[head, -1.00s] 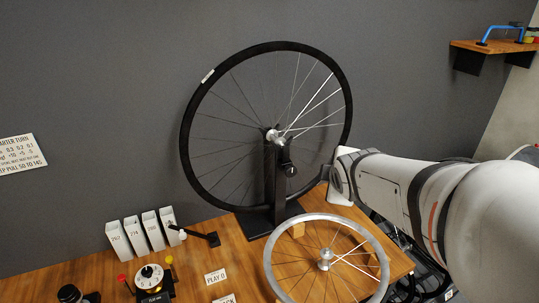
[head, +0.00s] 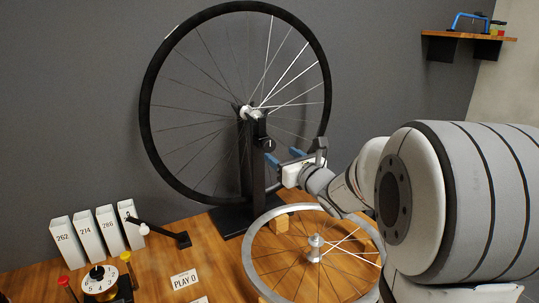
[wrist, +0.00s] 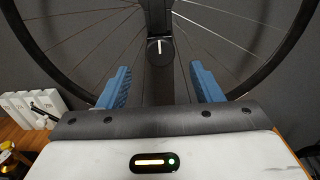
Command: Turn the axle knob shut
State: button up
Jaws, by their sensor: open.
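The axle knob (wrist: 160,49) is a dark round knob with a white line on its face, which stands about upright in the wrist view. It sits on the black stand (wrist: 160,82) below the wheel's hub. In the head view the knob (head: 265,144) shows on the post, just left of my gripper. My gripper (head: 285,157) is open, with its blue fingers pointing at the stand. In the wrist view my gripper (wrist: 160,72) has one finger on each side of the post, and the knob lies centred ahead, between and slightly above the fingertips. Nothing is between the fingers.
A black-rimmed wheel (head: 150,90) is mounted on the stand. A bare silver rim (head: 249,258) lies on the wooden table below my arm. White numbered boxes (head: 88,237), a small black arm (head: 165,232), a dial (head: 100,281) and a PLAY 0 card (head: 184,280) stand at the left.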

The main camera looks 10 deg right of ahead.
aim_at(270, 147)
jog(key=x, duration=0.6)
jog(key=shift+w, duration=0.1)
jog(key=c, duration=0.9)
jog(key=shift+a, duration=0.25)
jog(key=shift+c, duration=0.4)
jog(key=shift+d+f+b, duration=0.1)
jog(key=shift+d+b, duration=0.05)
jog(key=shift+b, duration=0.15)
